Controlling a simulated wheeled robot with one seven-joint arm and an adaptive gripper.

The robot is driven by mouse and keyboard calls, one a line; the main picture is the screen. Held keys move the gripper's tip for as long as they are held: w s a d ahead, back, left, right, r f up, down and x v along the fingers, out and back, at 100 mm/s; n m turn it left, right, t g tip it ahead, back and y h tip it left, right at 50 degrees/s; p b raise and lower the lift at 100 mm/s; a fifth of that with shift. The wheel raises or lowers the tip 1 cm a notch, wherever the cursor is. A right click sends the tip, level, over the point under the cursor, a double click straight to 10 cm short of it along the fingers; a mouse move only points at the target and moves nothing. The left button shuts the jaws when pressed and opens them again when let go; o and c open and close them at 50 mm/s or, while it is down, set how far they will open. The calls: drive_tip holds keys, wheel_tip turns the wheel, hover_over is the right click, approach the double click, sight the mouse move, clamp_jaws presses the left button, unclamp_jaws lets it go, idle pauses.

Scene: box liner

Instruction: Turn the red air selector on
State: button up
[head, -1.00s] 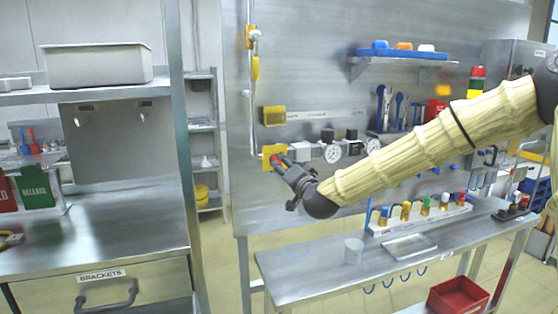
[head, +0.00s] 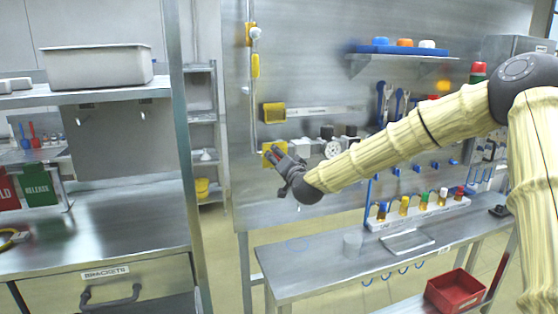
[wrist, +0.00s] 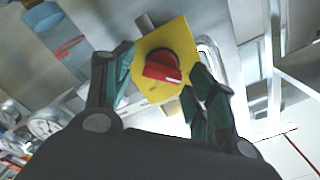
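The red air selector (wrist: 162,68) is a red knob with a white mark on a yellow square plate, seen between my fingers in the wrist view. In the head view its yellow plate (head: 275,153) is on the steel back panel, with the knob largely covered by my gripper. My gripper (wrist: 162,80) is open in the wrist view, one finger on each side of the knob. The fingers look apart from the knob, though contact at the tips is hard to judge. In the head view my gripper (head: 277,160) reaches the plate from the lower right.
A second yellow fixture (head: 274,113) is just above the selector. A round gauge (head: 333,149) and black knobs are close on its right.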

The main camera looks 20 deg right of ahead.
drive_tip(key=c, duration=0.9)
drive_tip(key=shift+a, duration=0.1)
drive_tip(key=shift+f+b, duration=0.15)
drive_tip(key=shift+b, duration=0.35)
drive_tip(key=m+b, duration=0.6)
drive_tip(key=b, duration=0.1)
drive_tip(key=m+b, duration=0.6)
drive_tip(key=b, duration=0.1)
drive_tip(key=m+b, duration=0.5)
drive_tip(key=b, duration=0.2)
drive_tip(key=shift+f+m+b, duration=0.35)
drive_tip(key=shift+m+b, duration=0.05)
drive_tip(key=shift+r, duration=0.1)
